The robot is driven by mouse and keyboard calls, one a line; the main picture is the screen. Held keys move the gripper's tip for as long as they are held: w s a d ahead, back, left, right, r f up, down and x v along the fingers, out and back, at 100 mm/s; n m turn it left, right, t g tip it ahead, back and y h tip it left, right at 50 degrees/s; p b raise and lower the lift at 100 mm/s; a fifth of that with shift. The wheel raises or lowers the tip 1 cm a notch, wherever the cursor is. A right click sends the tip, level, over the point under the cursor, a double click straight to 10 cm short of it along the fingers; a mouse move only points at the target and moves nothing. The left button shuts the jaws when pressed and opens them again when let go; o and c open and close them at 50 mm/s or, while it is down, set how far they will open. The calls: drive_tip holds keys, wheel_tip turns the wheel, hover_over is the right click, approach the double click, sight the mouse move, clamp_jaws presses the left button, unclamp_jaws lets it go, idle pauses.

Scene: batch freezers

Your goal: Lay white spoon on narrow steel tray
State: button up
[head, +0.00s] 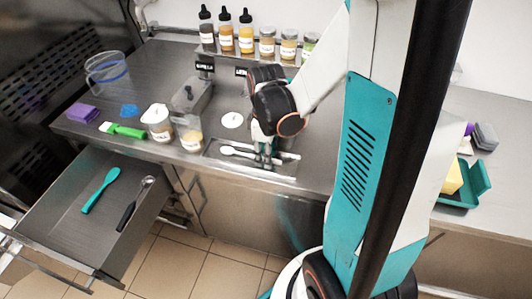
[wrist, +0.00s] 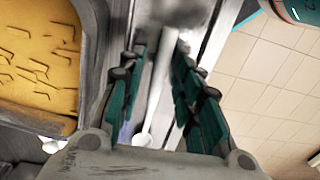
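The narrow steel tray (head: 222,166) lies near the front edge of the steel counter. The white spoon (head: 232,151) lies in or just over it, lengthwise, with its bowl end to the left. Contact with the tray floor cannot be told. The tray (wrist: 222,45) shows behind the fingers.
A yellow jar (head: 190,133) and a white-topped jar (head: 157,122) stand left of the tray. A round white disc (head: 232,120) lies behind it. An open drawer (head: 70,222) holds a teal spatula (head: 101,190) and a dark-handled scoop (head: 135,203). Bottles (head: 246,32) line the back shelf.

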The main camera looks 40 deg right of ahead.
wheel_tip(320, 180, up, 12)
drive_tip(key=p, duration=0.4)
drive_tip(key=shift+r, duration=0.15)
idle(0.3)
